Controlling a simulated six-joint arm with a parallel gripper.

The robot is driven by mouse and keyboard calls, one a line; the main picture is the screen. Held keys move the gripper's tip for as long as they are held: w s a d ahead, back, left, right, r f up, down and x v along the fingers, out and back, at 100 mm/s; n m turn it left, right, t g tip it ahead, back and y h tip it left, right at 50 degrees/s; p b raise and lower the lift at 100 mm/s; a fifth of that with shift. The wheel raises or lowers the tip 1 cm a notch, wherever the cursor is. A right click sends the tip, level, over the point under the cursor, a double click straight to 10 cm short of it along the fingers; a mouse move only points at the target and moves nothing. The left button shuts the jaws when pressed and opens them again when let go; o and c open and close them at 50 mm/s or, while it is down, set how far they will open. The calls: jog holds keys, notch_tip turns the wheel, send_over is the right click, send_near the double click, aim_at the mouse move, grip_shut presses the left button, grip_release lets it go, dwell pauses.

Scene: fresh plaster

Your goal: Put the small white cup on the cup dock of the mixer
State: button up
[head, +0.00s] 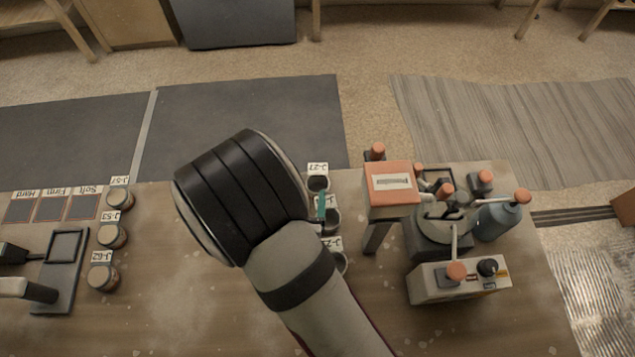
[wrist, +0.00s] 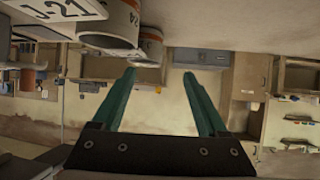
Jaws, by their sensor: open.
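Several cups stand in a row left of the mixer (head: 440,230) in the head view: a far cup (head: 318,183), a middle cup (head: 333,217) and a near cup (head: 341,263) partly behind my arm. I cannot tell which is the small white one. In the wrist view, a whitish cup (wrist: 110,28) and a smaller one (wrist: 150,44) show at upper left, outside the jaws. My gripper (wrist: 159,78) is open with nothing between its green fingers. In the head view one finger (head: 321,205) shows beside the far and middle cups. I cannot make out the cup dock for certain.
The mixer carries an orange-topped box (head: 393,188), orange knobs and a control box (head: 459,280). Lidded jars (head: 112,236) and a black-grey device (head: 62,270) stand at left. The table's front middle is clear.

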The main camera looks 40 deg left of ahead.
jog(key=a+n+g, duration=0.1)
jog(key=a, duration=0.2)
jog(key=a+n+g, duration=0.1)
jog(key=a+n, duration=0.1)
jog(key=a, duration=0.2)
jog(key=a+n+g, duration=0.1)
jog(key=a, duration=0.3)
jog(key=shift+w+r+n+g+y, duration=0.1)
jog(key=shift+r+n+g+y, duration=0.2)
jog(key=shift+r+n, duration=0.1)
jog(key=a+n+g, duration=0.1)
jog(key=n+g+h, duration=0.1)
jog(key=n, duration=0.1)
jog(key=shift+w+a, duration=0.35)
jog(key=shift+a, duration=0.05)
jog(key=w+d+r+n+g+h, duration=0.2)
jog(key=w+r+n+g+h, duration=0.15)
jog(key=n, duration=0.25)
notch_tip(320, 180, up, 8)
jog(key=f+n+h, duration=0.1)
jog(key=n+h, duration=0.2)
jog(key=n, duration=0.2)
send_over(318, 169)
notch_tip(318, 169, down, 15)
grip_shut()
